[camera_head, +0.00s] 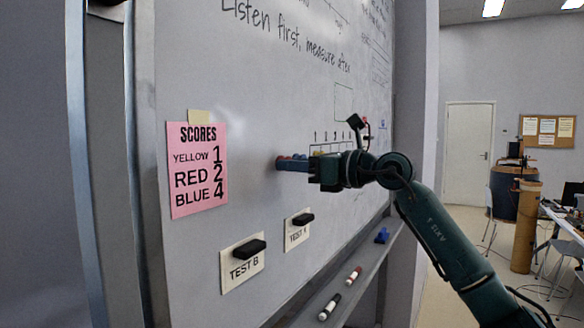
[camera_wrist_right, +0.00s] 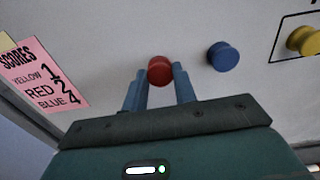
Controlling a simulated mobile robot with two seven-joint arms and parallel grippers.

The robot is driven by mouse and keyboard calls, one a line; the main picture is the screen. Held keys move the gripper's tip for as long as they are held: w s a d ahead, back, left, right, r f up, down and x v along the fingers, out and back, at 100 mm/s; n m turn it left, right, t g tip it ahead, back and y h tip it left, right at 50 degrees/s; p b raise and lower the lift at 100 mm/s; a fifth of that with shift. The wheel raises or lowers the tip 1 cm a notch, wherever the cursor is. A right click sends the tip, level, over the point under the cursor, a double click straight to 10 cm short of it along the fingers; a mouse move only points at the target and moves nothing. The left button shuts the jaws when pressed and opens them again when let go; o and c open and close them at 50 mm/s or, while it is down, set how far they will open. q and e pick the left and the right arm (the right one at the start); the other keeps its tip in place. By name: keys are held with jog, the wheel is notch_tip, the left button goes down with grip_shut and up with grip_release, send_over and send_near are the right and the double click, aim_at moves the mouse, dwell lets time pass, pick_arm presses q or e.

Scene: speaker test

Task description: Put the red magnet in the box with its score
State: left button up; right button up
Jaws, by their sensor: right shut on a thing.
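The red magnet (camera_wrist_right: 160,70) sits between the two blue fingers of my right gripper (camera_wrist_right: 159,88), which is shut on it at the whiteboard. Whether the magnet still touches the board I cannot tell. In the head view my right gripper (camera_head: 280,163) reaches the board from the right, and the magnet is mostly hidden by the fingers. The pink scores note (camera_head: 198,170) reads yellow 1, red 2, blue 4. A row of numbered boxes (camera_head: 318,148) is drawn on the board, partly hidden behind my gripper. My left gripper is not in view.
In the wrist view a blue magnet (camera_wrist_right: 223,57) is right of the red one, and a yellow magnet (camera_wrist_right: 303,40) is in a drawn box. Below are the Test B card (camera_head: 243,268), another card (camera_head: 298,234) and a tray (camera_head: 337,287) with markers.

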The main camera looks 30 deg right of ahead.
jog(key=shift+s+d, duration=0.15)
jog(key=shift+s, duration=0.2)
jog(key=shift+s+d+b, duration=0.1)
jog(key=shift+s+b, duration=0.1)
jog(key=shift+b, duration=0.2)
jog(key=shift+f+b+v, duration=0.2)
jog(key=shift+b+v, duration=1.25)
jog(key=shift+v, duration=0.8)
jog(key=shift+s, duration=0.15)
